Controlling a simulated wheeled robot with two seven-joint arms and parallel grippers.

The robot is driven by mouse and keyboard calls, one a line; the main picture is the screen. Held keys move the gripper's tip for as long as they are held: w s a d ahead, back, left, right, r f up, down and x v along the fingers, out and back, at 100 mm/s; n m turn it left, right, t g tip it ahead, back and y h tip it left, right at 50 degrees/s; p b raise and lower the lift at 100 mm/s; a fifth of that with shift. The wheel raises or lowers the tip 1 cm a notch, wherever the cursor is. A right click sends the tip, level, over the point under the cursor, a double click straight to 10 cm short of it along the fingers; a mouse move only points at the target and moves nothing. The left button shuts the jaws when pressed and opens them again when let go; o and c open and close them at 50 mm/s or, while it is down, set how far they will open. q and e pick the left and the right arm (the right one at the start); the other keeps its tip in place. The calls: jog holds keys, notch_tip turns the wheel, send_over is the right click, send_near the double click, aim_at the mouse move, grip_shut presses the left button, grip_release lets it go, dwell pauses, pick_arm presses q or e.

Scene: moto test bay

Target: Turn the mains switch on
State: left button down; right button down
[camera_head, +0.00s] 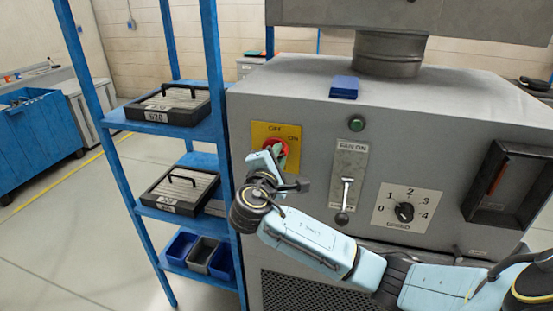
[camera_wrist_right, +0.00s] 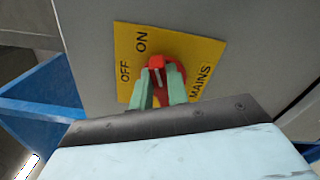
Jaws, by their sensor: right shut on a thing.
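The mains switch is a red knob (camera_head: 281,147) on a yellow plate (camera_head: 262,131) at the upper left of the grey machine's front. In the right wrist view, the knob (camera_wrist_right: 156,62) has a white mark, and the yellow plate (camera_wrist_right: 208,52) reads OFF, ON and MAINS. The knob's raised end lies on the side of the ON word; its exact angle is hard to tell. My right gripper (camera_head: 279,158) is shut on the knob, and its pale green fingers (camera_wrist_right: 161,86) stand on either side of it. They hide part of the knob. My left gripper is not in view.
Right of the switch are a dark green lamp (camera_head: 356,123), a lever panel (camera_head: 348,160) and a speed dial (camera_head: 404,212). A blue shelf rack (camera_head: 213,80) with trays and bins stands close on the left. A blue block (camera_head: 344,86) lies on the machine.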

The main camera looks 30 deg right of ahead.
jog(key=shift+s+f+m+b, duration=0.1)
jog(key=shift+f+m+b, duration=0.2)
jog(key=shift+m+b, duration=0.65)
jog(key=shift+f+m+b, duration=0.25)
jog(key=shift+m+b, duration=0.25)
jog(key=shift+m, duration=0.85)
jog(key=c, duration=1.4)
grip_release()
jog(key=shift+r, duration=0.1)
jog(key=shift+o, duration=0.2)
jog(key=b+v, duration=0.1)
jog(key=v, duration=1.2)
jog(key=shift+s, duration=0.15)
